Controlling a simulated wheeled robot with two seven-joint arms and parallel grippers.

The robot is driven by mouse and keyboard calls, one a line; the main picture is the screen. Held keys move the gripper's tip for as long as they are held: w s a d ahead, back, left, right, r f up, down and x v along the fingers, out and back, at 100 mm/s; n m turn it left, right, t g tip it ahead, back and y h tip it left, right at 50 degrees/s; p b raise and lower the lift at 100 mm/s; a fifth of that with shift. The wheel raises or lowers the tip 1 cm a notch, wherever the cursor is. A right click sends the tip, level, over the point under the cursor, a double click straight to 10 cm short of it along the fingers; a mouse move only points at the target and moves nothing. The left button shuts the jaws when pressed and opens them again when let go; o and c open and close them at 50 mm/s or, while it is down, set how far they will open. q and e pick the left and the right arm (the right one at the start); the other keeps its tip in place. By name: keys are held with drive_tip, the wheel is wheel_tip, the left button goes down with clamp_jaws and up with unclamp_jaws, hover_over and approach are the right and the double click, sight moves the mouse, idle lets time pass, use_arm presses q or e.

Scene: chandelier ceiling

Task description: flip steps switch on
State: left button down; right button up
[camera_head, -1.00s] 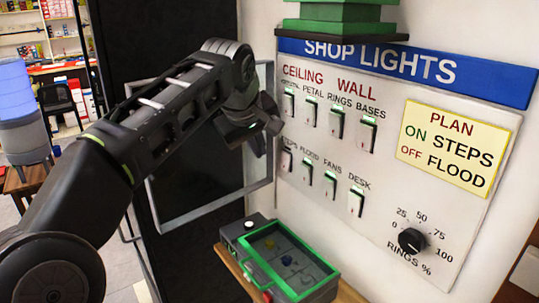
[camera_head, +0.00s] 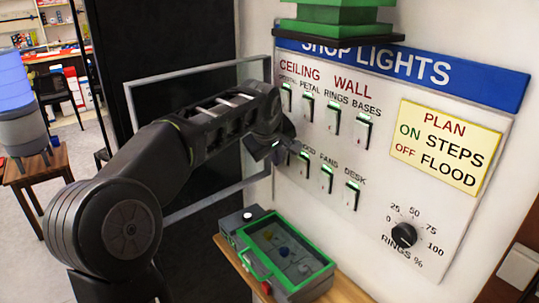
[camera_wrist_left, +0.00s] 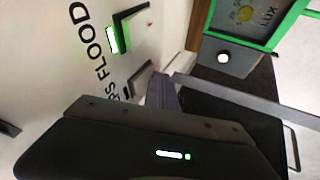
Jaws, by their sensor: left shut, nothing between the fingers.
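The white SHOP LIGHTS panel (camera_head: 330,218) is on the wall. My left gripper (camera_head: 279,157) is shut and empty at the left end of its lower switch row, and hides the STEPS switch and its label in the head view. In the left wrist view, a switch (camera_wrist_left: 139,80) beside the letters PS, by its place the STEPS switch, shows partly with no green light visible, close to the gripper (camera_wrist_left: 163,93). I cannot tell whether they touch. The FLOOD switch (camera_head: 304,165) shows a green light, also in the left wrist view (camera_wrist_left: 113,38). My right gripper is out of view.
A yellow plan card (camera_head: 446,148) reads ON STEPS, OFF FLOOD. The FANS switch (camera_head: 327,179) and DESK switch (camera_head: 351,196) stand right of FLOOD. A dimmer knob (camera_head: 404,235) is lower right. A green-rimmed box (camera_head: 290,290) sits on a ledge below.

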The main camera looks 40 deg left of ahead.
use_arm(q)
drive_tip(key=shift+w+d+t+b, duration=0.1)
drive_tip(key=shift+w+t+b, duration=0.15)
drive_tip(key=shift+b, duration=0.55)
drive_tip(key=shift+r+p, duration=0.55)
drive_tip(key=shift+r, duration=0.2)
